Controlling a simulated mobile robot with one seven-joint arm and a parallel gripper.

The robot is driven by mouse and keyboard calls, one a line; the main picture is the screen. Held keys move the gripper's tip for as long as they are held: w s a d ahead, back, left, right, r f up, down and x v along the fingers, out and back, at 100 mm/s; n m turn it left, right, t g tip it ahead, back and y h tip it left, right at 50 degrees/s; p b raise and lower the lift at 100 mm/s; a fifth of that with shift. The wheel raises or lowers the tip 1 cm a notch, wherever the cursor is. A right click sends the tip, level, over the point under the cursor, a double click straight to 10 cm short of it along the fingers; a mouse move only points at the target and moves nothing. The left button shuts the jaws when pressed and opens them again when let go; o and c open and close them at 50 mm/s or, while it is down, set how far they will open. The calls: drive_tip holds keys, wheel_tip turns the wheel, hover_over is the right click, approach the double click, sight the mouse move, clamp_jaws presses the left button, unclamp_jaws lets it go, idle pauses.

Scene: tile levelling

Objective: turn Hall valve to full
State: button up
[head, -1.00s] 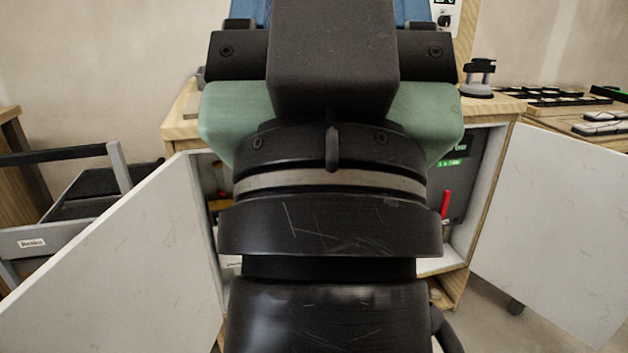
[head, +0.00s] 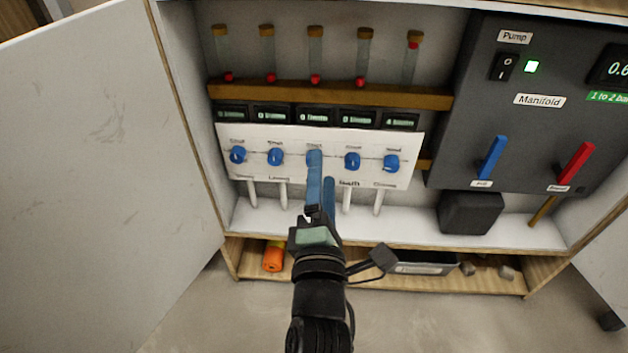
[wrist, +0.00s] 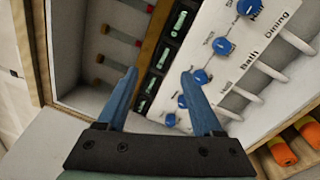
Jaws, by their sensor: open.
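A white valve panel (head: 300,172) carries a row of blue knobs inside the open cabinet. The right-hand labels read Bath and Dining; one towards the left seems to read Living. The middle knob (wrist: 200,77) shows just beyond the right fingertip. The Bath knob (head: 352,161) and Dining knob (head: 391,163) are clear of the gripper.
Small displays (head: 315,116) and glass tubes with red balls (head: 316,60) line up above the knobs. Right is a grey manifold box (head: 530,125) with blue (head: 492,158) and red (head: 575,163) levers. White doors (head: 90,150) stand open. White pipes run below the knobs.

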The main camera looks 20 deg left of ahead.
wheel_tip(320, 180, down, 9)
drive_tip(key=s+a+n+g+b, duration=0.1)
drive_tip(key=s+n, duration=0.1)
drive_tip(key=n, duration=0.2)
drive_tip(key=b+x, duration=0.1)
drive_tip(key=x, duration=1.2)
drive_tip(key=shift+f+b, duration=0.3)
clamp_jaws()
